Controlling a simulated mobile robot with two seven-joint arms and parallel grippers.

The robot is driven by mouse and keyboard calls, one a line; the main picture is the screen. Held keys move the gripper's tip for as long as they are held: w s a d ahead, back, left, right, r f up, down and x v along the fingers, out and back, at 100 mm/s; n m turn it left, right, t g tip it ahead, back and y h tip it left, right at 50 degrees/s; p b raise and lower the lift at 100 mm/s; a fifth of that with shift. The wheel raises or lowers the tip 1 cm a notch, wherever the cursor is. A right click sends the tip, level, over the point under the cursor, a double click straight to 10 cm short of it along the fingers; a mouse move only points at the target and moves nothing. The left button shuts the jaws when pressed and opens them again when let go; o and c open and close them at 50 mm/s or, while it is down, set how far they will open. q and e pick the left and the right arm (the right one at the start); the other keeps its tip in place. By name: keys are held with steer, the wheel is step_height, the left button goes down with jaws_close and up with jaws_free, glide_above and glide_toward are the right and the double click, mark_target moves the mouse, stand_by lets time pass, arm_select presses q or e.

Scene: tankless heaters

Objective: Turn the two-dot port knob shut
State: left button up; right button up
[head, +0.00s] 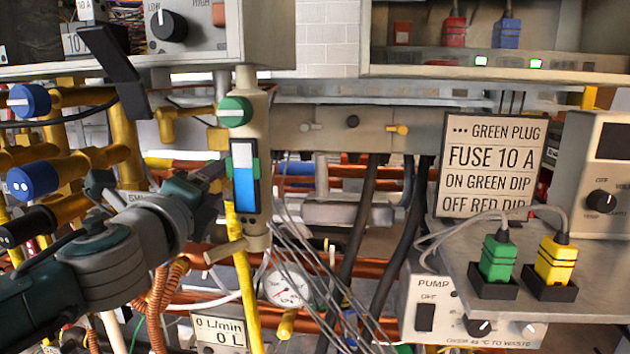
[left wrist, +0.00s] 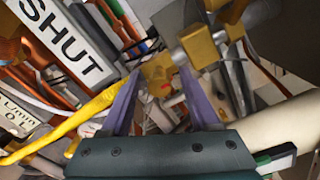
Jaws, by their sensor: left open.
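The blue port knob with two white dots (head: 32,181) sits at the left in the head view, on a brass pipe fitting. My left arm passes to its right and below it. My left gripper (head: 212,175) is farther right, beside the blue-and-white gauge and apart from the knob. In the left wrist view the two purple fingers of my left gripper (left wrist: 160,103) are spread. A brass fitting with a red mark (left wrist: 158,80) shows beyond and between them. I see nothing held. I cannot make out the two-dot knob in the wrist view. My right gripper is not in view.
A one-dot blue knob (head: 30,101) is above, and a green knob (head: 235,110) tops the gauge body. A yellow hose (head: 243,285) hangs below the gripper. Pipes and cables crowd the area. A SHUT label (left wrist: 62,40) shows in the wrist view.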

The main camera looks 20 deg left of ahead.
arm_select(q)
steer(key=v, duration=1)
steer(key=shift+a, duration=0.1)
